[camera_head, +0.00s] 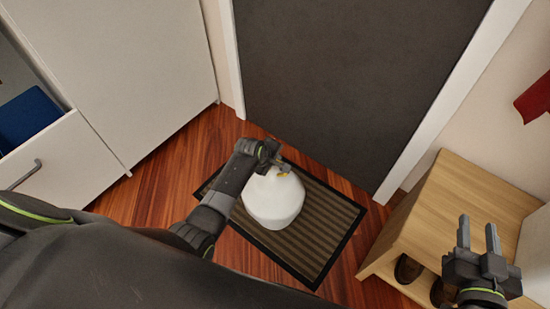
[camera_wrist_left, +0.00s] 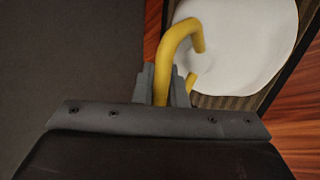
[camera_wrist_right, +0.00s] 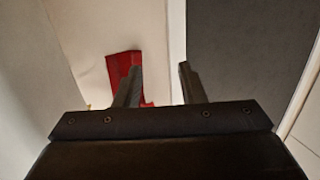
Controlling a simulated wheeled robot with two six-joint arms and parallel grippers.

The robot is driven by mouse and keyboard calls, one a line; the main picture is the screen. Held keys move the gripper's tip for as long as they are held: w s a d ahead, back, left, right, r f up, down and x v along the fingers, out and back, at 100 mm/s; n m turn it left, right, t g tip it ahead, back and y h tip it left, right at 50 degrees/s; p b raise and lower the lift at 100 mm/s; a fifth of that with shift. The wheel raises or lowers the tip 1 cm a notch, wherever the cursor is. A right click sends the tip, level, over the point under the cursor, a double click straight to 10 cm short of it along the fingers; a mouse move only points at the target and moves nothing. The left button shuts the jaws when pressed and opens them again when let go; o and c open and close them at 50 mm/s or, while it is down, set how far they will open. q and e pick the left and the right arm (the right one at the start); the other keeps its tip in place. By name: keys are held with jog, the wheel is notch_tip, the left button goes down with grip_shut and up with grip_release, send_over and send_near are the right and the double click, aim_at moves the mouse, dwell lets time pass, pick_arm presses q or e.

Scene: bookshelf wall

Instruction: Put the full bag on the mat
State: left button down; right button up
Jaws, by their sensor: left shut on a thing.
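The full bag (camera_head: 272,200) is white and rounded, with a yellow handle (camera_wrist_left: 179,42) on top. My left gripper (camera_head: 277,160) is shut on the yellow handle. In the left wrist view the bag (camera_wrist_left: 240,45) lies beyond the fingers, over the mat. The mat (camera_head: 323,235) is striped brown with a dark border and lies on the floor in front of the dark door. The bag appears over the mat's left-middle part; I cannot tell whether its base touches the mat. My right gripper (camera_head: 478,236) is open and empty, above the wooden bench.
A wooden bench (camera_head: 455,190) with dark shoes (camera_head: 408,268) under it stands to the right. The dark door (camera_head: 350,80) is behind the mat. A white cabinet (camera_head: 130,70) with an open drawer (camera_head: 62,150) is at the left. A red cloth-like thing (camera_head: 535,98) is on the right wall.

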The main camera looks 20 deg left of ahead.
pick_arm(q)
jog(key=shift+w+r, duration=0.15)
jog(key=c, duration=1.8)
grip_release()
jog(key=shift+f, duration=0.2)
jog(key=o, duration=0.3)
jog(key=shift+r, duration=0.15)
